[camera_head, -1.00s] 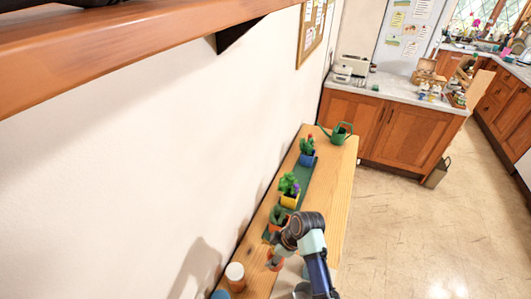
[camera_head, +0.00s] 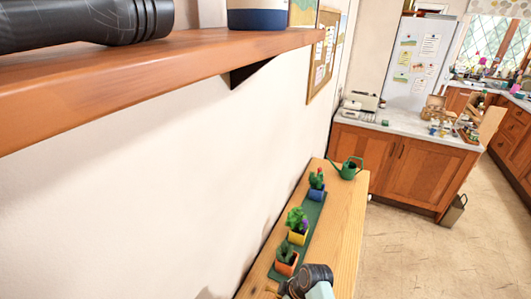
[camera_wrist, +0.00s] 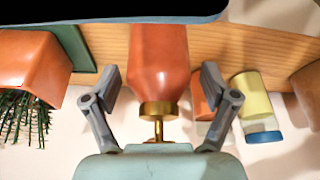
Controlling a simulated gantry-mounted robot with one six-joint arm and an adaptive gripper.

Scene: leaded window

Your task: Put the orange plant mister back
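The orange plant mister (camera_wrist: 160,60), with a brass collar and stem, is in the middle of the wrist view against the wooden bench (camera_wrist: 105,38). My gripper (camera_wrist: 160,78) is open, with one finger on each side of the mister and a visible gap on both sides. The mister's far end is cut off by a dark band at the top. In the head view only part of my wrist shows at the bottom edge; my fingers are out of view there.
Beside the mister are a yellow-green jar (camera_wrist: 250,100) with a blue end and an orange pot (camera_wrist: 30,65) with a spiky plant. Potted plants stand on a green mat (camera_head: 312,217); a green watering can (camera_head: 347,170) is beyond. A shelf (camera_head: 150,82) holds a black flashlight (camera_head: 85,22).

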